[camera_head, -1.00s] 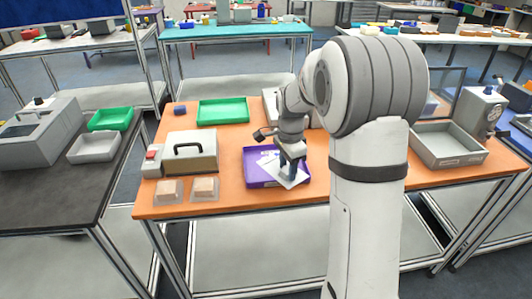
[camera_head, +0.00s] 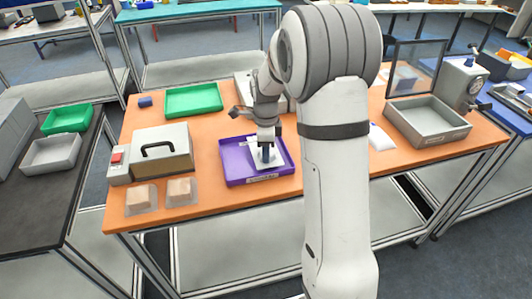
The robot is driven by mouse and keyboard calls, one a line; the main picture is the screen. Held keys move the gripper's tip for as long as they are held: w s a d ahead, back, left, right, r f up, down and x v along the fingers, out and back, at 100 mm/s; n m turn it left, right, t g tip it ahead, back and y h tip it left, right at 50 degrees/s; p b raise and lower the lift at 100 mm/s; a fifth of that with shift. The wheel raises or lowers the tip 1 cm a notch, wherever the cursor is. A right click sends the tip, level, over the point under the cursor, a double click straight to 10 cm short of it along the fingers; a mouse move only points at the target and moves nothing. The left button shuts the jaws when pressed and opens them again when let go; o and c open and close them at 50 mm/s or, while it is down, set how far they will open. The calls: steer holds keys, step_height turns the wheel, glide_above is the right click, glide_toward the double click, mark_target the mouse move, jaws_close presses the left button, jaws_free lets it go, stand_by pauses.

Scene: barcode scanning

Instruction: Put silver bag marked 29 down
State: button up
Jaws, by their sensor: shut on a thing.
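A silver-white bag (camera_head: 277,161) is at the purple tray (camera_head: 236,177) on the orange table. My gripper (camera_head: 267,160) points down over the tray and is shut on the bag. The bag is within the tray's outline; I cannot tell whether it touches the tray floor. The mark 29 cannot be read, and the gripper hides part of the bag.
A box with a black handle (camera_head: 178,136) and two clear packs with tan contents (camera_head: 140,198) lie left of the tray. A green tray (camera_head: 193,100) stands behind. A grey bin (camera_head: 428,121) and a white item (camera_head: 380,137) are to the right.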

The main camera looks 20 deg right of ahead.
steer(key=shift+f, duration=1.1)
steer(key=shift+f, duration=0.25)
steer(key=o, duration=1.1)
steer(key=shift+r, duration=0.1)
step_height(320, 180, up, 12)
steer(key=s+n+t, duration=0.1)
steer(key=s+n, duration=0.6)
steer(key=s, duration=0.1)
steer(key=s+a+r+n+t, duration=0.1)
steer(key=s+n, duration=0.6)
steer(key=s, duration=0.2)
steer(key=s+a+r+n, duration=0.1)
steer(key=s+n, duration=0.6)
steer(key=s, duration=0.1)
steer(key=shift+s+a+t, duration=0.15)
steer(key=shift+s+t, duration=0.15)
steer(key=shift+t, duration=0.1)
